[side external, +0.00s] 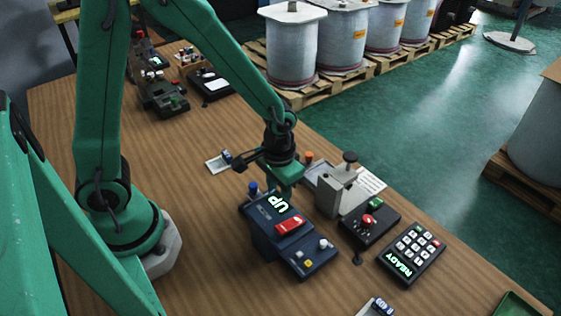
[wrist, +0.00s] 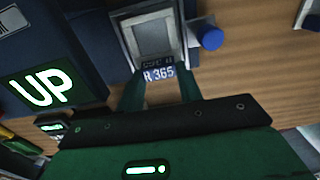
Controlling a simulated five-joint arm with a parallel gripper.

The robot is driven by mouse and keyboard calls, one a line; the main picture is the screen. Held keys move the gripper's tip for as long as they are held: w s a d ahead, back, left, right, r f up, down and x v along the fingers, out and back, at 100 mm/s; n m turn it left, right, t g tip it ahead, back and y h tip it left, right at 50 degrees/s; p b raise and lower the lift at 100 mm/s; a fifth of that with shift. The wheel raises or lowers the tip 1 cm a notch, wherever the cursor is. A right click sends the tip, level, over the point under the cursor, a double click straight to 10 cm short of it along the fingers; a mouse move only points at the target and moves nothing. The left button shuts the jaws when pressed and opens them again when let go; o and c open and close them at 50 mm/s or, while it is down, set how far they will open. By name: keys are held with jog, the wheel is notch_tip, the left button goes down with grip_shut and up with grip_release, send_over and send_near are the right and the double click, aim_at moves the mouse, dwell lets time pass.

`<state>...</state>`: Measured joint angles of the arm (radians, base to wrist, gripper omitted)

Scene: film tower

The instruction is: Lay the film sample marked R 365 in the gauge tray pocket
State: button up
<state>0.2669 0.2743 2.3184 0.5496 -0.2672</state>
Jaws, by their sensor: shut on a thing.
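The film sample marked R 365 (wrist: 160,73) is between the fingertips of my gripper (wrist: 159,88) in the wrist view, held by its dark blue label block. A pale grey square in a darker frame (wrist: 134,45) lies just beyond the label; I cannot tell how much is film and how much is tray pocket. The dark blue gauge (side external: 262,218) with a lit UP display stands below my gripper (side external: 288,194) in the side view. Its blue knob (side external: 253,188) also shows in the wrist view (wrist: 210,37). The held sample is hidden in the side view.
A white tray with a blue-marked block (side external: 218,162) lies left of the gauge. A grey stand with a black knob (side external: 335,190), a red-knobbed box (side external: 368,222) and a keypad reading READY (side external: 410,252) crowd the right. Bare wood is at the front left.

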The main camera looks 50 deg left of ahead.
jog(key=shift+f, duration=0.1)
dwell(0.3)
jog(key=o, duration=1.6)
jog(key=shift+r, duration=3.5)
jog(key=shift+r, duration=0.15)
